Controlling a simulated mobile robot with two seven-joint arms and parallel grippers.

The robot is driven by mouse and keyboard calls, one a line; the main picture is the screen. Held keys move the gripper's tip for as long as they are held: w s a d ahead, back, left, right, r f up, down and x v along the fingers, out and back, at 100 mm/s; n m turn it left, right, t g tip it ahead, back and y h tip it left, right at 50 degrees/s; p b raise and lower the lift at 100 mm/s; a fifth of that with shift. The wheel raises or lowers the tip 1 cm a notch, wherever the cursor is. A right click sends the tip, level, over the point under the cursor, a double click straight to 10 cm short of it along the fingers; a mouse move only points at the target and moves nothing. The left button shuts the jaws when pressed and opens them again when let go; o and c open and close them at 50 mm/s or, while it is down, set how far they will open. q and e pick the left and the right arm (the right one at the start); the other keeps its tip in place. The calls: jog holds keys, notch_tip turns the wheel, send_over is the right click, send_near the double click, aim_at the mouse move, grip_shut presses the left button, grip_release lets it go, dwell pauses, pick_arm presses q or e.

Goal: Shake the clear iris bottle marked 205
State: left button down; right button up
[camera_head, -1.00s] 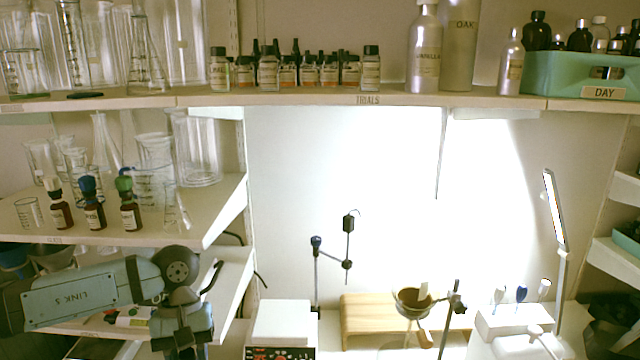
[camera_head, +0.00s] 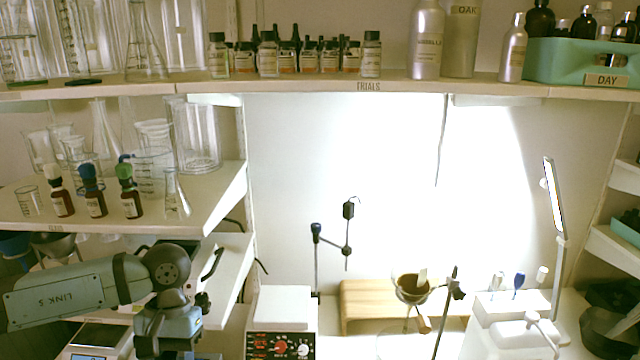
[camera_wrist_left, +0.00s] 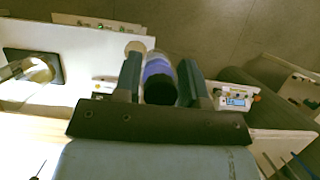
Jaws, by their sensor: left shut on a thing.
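In the left wrist view my left gripper (camera_wrist_left: 161,72) is shut on a bottle (camera_wrist_left: 158,70). The bottle has a dark cap end toward the camera and a pale, violet-blue body between the two fingers. Its label and number cannot be read. In the head view my left arm reaches in at the lower left, below the glassware shelf, and its fingers and the bottle are out of frame. My right gripper is in neither current view.
Small bottles (camera_head: 268,55) line the TRIALS shelf (camera_head: 300,86). Dropper bottles (camera_head: 130,198) and glassware stand on the left shelf. A white instrument with red knobs (camera_head: 282,345), a wooden stand (camera_head: 362,300) and a funnel (camera_head: 411,288) occupy the bench. A lamp (camera_head: 554,195) stands right.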

pick_arm(q)
notch_tip(320, 180, down, 4)
jog(key=shift+s+r, duration=0.1)
notch_tip(320, 180, up, 3)
jog(key=shift+a+f, duration=0.1)
jog(key=shift+f, duration=0.9)
jog(key=shift+r, duration=0.25)
notch_tip(320, 180, down, 3)
jog(key=shift+r, duration=0.1)
